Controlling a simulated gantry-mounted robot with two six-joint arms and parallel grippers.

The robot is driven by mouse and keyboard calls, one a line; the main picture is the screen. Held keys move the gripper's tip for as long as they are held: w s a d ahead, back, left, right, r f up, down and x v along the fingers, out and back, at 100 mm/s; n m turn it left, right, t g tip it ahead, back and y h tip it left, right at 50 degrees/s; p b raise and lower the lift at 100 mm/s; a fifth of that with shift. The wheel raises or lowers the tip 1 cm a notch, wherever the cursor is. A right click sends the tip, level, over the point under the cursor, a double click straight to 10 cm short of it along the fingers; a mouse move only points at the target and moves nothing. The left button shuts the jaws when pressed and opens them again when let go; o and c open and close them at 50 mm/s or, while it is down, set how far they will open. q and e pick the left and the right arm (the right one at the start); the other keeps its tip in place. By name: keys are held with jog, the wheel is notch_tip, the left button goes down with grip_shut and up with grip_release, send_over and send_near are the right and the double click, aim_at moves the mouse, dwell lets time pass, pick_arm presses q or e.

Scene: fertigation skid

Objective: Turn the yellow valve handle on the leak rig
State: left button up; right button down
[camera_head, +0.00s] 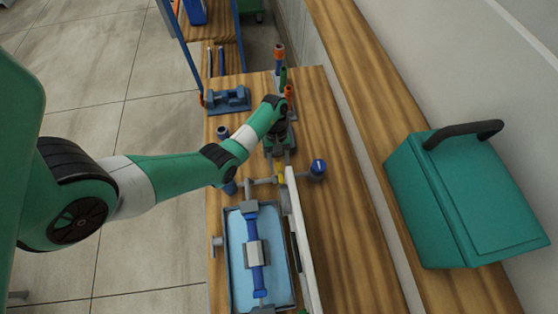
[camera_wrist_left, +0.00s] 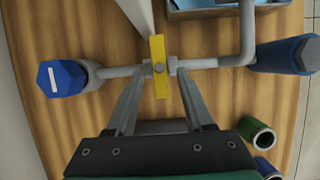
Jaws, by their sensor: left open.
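The yellow valve handle (camera_wrist_left: 159,65) is a short flat bar across a grey pipe in the left wrist view, with a round bolt head at its centre. In the head view only a small part of the yellow handle (camera_head: 280,176) shows beyond my gripper. My left gripper (camera_wrist_left: 159,82) is open and empty. Its two fingers point at the pipe, one on each side of the handle, with gaps to it. In the head view my left gripper (camera_head: 283,157) reaches down over the rig. Whether the fingertips are level with the handle is unclear. My right gripper is not in view.
The pipe runs between a blue-capped end (camera_wrist_left: 62,78) and a blue cylinder (camera_wrist_left: 285,56). A light blue tray (camera_head: 228,270) and a tall white panel (camera_head: 307,255) stand close by. A blue fixture (camera_head: 228,99) and a teal toolbox (camera_head: 465,195) are farther off. Bare wood lies right of the panel.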

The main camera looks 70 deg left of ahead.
pick_arm(q)
jog(key=p+v, duration=0.5)
jog(key=v, duration=0.6)
jog(key=shift+r, duration=0.35)
